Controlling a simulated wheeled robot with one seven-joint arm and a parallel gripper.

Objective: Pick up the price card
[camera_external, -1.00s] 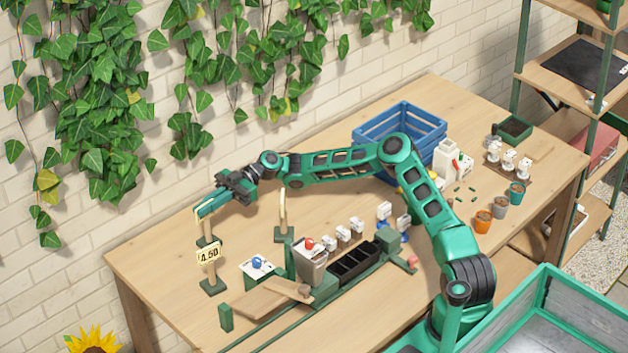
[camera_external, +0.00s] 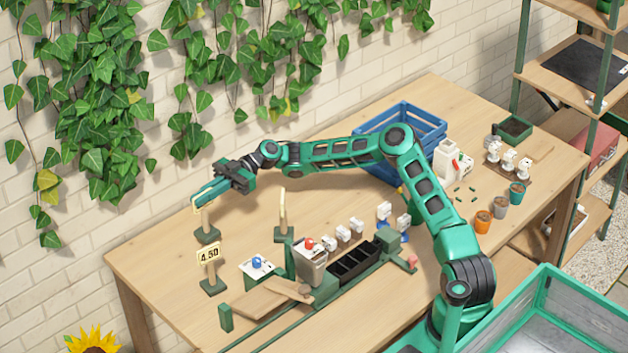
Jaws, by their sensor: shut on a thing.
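My gripper (camera_external: 199,198) is at the left part of the table, above the rear left green-based stand (camera_external: 207,235). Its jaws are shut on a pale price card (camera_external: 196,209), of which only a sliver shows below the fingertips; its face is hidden. The stand's post rises just below the fingers, and I cannot tell if the card still touches it. A cream card reading 4.50 (camera_external: 209,253) stands upright on another green-based stand in front. A third pale card (camera_external: 283,205), seen nearly edge-on, stands to the right.
A grey hopper (camera_external: 310,265), a black-celled tray (camera_external: 352,264) and small white pots stand right of the cards. A blue crate (camera_external: 440,128) is at the back. The table (camera_external: 150,258) is bare at its left end. Ivy hangs on the wall behind.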

